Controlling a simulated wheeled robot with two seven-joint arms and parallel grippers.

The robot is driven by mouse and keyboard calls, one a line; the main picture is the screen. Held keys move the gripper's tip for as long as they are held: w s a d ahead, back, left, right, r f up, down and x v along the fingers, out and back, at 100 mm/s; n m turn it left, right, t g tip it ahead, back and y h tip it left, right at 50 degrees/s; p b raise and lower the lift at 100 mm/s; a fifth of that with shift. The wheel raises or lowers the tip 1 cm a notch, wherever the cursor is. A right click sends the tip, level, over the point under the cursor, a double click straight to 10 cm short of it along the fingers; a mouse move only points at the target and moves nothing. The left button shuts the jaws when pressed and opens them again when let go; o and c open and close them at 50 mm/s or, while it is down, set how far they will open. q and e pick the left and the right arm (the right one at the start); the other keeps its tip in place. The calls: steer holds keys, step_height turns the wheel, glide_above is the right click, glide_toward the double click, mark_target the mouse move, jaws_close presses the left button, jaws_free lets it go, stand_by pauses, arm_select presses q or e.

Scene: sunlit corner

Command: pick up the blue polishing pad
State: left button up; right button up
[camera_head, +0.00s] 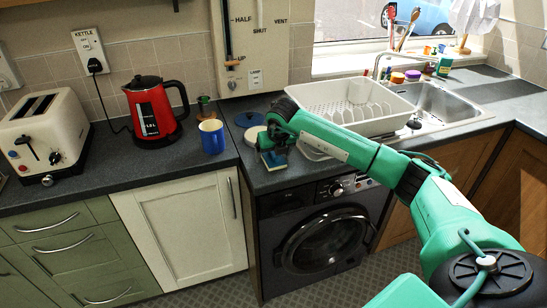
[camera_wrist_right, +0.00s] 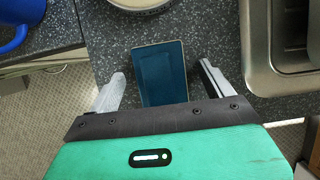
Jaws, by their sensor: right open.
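The blue polishing pad (camera_wrist_right: 160,68) is a flat dark-blue rectangle with a pale rim. In the wrist view it lies on the speckled dark worktop, and its near end reaches the edge of my gripper body. My right gripper (camera_wrist_right: 157,82) is open, with one finger on each side of the pad and a gap on both sides. In the head view my right gripper (camera_head: 273,158) is low over the worktop above the washing machine, and part of the pad (camera_head: 274,160) shows under it. My left gripper is not in view.
A blue mug (camera_head: 212,137) and a red kettle (camera_head: 155,107) stand to the left. A round, blue-topped container (camera_head: 250,119) is just behind the gripper. A white dish rack (camera_head: 350,103) and a metal sink (camera_head: 430,101) are to the right. The worktop's front edge is close.

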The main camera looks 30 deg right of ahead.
steer(key=c, duration=1.1)
